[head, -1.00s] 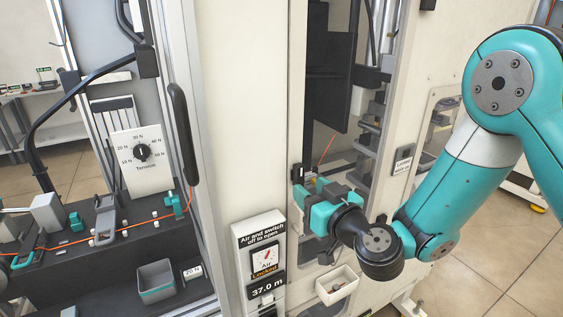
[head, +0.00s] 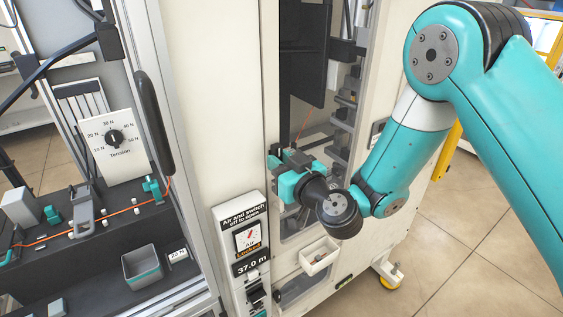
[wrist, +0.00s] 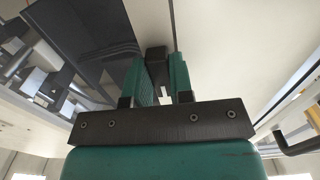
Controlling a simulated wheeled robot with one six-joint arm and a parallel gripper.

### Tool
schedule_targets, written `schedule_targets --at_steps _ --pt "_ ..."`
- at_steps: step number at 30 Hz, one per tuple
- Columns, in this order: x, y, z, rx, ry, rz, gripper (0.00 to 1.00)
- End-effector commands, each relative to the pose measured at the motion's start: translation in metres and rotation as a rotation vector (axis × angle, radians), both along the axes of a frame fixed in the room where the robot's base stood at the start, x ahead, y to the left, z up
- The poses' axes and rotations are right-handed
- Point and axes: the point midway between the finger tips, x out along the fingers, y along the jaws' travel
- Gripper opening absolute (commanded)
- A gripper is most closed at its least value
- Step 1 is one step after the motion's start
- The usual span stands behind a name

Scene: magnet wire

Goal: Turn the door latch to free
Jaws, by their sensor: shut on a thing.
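The door latch (head: 273,161) is a small black block on the frame at the left edge of the tall door window. My teal gripper (head: 281,160) reaches it from the right in the head view and partly hides it. In the wrist view my gripper (wrist: 161,78) has its two teal fingers closed on the sides of the black latch (wrist: 156,55). The latch's angle is hard to tell behind the fingers. The air sign (head: 239,217) below left reads "Air and switch off to open", with a gauge and a small coloured "Locked" label.
A white bin (head: 319,256) hangs on the machine front below my wrist. To the left are a black door handle (head: 154,122), a tension dial (head: 113,138) and a grey open box (head: 142,266). Open tiled floor (head: 470,225) lies to the right.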

Motion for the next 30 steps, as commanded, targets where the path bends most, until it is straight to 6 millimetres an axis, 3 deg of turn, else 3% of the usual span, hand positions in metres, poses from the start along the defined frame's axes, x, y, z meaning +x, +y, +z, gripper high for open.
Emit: schedule_targets --at_steps 11,30 --pt "-0.001 -0.0001 -0.0007 0.111 0.079 0.0 0.0" --pt "-0.0035 0.0029 0.0011 0.596 0.408 -0.002 0.0"
